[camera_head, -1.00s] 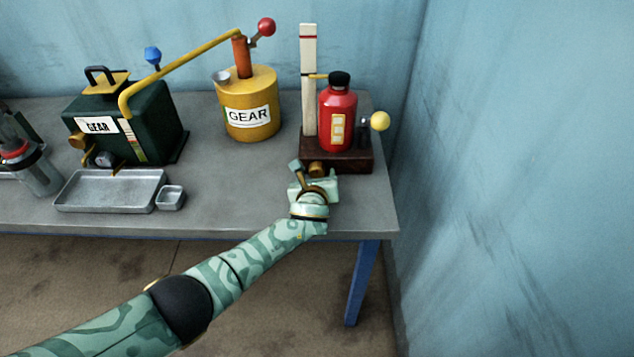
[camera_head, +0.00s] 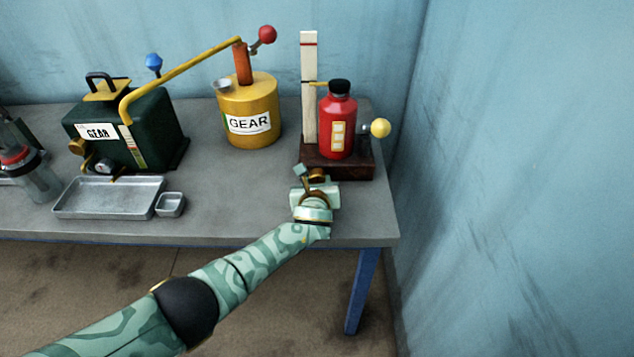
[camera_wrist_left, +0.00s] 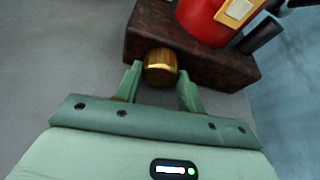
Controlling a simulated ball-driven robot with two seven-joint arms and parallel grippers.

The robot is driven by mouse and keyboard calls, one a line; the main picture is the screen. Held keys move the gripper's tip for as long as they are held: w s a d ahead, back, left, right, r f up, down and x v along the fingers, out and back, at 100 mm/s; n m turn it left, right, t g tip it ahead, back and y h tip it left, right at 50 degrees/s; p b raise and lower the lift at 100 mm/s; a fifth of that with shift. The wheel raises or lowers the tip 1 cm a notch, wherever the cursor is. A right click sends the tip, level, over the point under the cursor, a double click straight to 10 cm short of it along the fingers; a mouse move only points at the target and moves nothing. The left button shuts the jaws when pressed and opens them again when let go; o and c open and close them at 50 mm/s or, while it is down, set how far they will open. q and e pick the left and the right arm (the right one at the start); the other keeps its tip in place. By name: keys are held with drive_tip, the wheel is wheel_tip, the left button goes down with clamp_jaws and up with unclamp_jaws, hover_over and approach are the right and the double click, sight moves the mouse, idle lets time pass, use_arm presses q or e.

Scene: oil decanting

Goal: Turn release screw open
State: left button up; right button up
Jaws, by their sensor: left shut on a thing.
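The release screw (camera_wrist_left: 160,68) is a round brass knob on the front face of the dark brown base (camera_wrist_left: 205,58). In the head view the screw (camera_head: 317,174) shows just beyond my gripper, at the front of the base (camera_head: 352,170). A red bottle (camera_head: 338,128) with a black cap stands upright on the base. My left gripper (camera_head: 313,183) reaches it from the front. In the left wrist view my left gripper (camera_wrist_left: 159,82) has one finger on each side of the screw, shut on it. My right gripper is not in view.
A yellow GEAR can (camera_head: 250,112) and a dark green GEAR box (camera_head: 125,132) stand to the left. A metal tray (camera_head: 110,198) and a small dish (camera_head: 170,204) lie near the front edge. A yellow ball knob (camera_head: 380,128) sticks out right, near the wall.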

use_arm(q)
drive_tip(key=shift+d+m+y, duration=0.1)
drive_tip(key=shift+m+y, duration=0.7)
drive_tip(key=shift+m, duration=0.2)
drive_tip(key=shift+f+m+y+b, duration=0.15)
drive_tip(key=shift+m+y+b, duration=0.25)
drive_tip(key=shift+m+y, duration=0.5)
drive_tip(key=o, duration=1)
drive_tip(key=shift+s, duration=0.1)
